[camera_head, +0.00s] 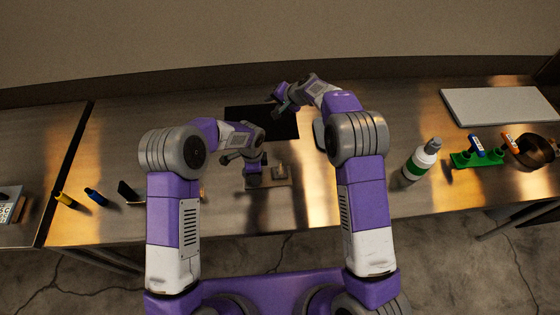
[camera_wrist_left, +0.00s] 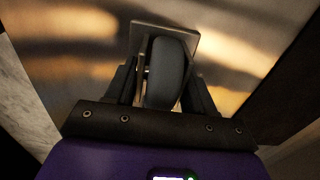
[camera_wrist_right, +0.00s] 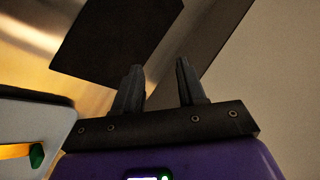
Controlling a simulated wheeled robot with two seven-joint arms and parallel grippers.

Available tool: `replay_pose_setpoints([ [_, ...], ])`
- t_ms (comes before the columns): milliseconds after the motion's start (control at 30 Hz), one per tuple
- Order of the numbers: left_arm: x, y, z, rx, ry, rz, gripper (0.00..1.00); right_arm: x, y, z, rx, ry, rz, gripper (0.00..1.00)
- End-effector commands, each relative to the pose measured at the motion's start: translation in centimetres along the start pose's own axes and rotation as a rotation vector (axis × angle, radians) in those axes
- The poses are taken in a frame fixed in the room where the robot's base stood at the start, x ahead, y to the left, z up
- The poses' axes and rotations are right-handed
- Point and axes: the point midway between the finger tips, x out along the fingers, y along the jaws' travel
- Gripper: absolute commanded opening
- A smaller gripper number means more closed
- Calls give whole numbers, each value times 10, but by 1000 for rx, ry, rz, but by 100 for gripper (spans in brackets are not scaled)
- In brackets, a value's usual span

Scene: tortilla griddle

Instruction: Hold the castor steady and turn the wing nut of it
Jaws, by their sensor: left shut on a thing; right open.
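The castor shows in the left wrist view as a dark grey wheel (camera_wrist_left: 170,75) beside a metal bracket and plate (camera_wrist_left: 180,30). My left gripper (camera_wrist_left: 160,85) is shut on it, one finger on each side. In the head view my left gripper (camera_head: 254,174) is low over the table at a small flat plate (camera_head: 268,184), and hides most of the castor. A small bright part at the wheel's left may belong to the wing nut, but I cannot tell. My right gripper (camera_head: 277,98) is open and empty, away from the castor; it also shows in the right wrist view (camera_wrist_right: 159,72).
A black mat (camera_head: 285,124) lies behind the castor, under my right gripper. A white bottle (camera_head: 420,160), green stand (camera_head: 477,159), brown bowl (camera_head: 533,151) and pale board (camera_head: 500,105) are at the right. Yellow (camera_head: 64,199) and blue (camera_head: 96,196) small items lie left.

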Motion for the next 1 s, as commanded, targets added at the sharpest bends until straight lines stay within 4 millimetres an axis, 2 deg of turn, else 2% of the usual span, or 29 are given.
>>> replay_pose_setpoints([
  [133, 1, 0, 0, 0, 0, 0, 24, 7, -1, 10, -71, -149, 39, 40],
  [367, 1, 0, 0, 0, 0, 0, 24, 2, 12, 35, -168, -383, 186, 40],
  [700, 1, 0, 0, 0, 0, 0, 24, -32, 38, 75, -260, -664, 544, 40],
  [1000, 1, 0, 0, 0, 0, 0, 24, -56, 47, 92, -272, -755, 737, 40],
])
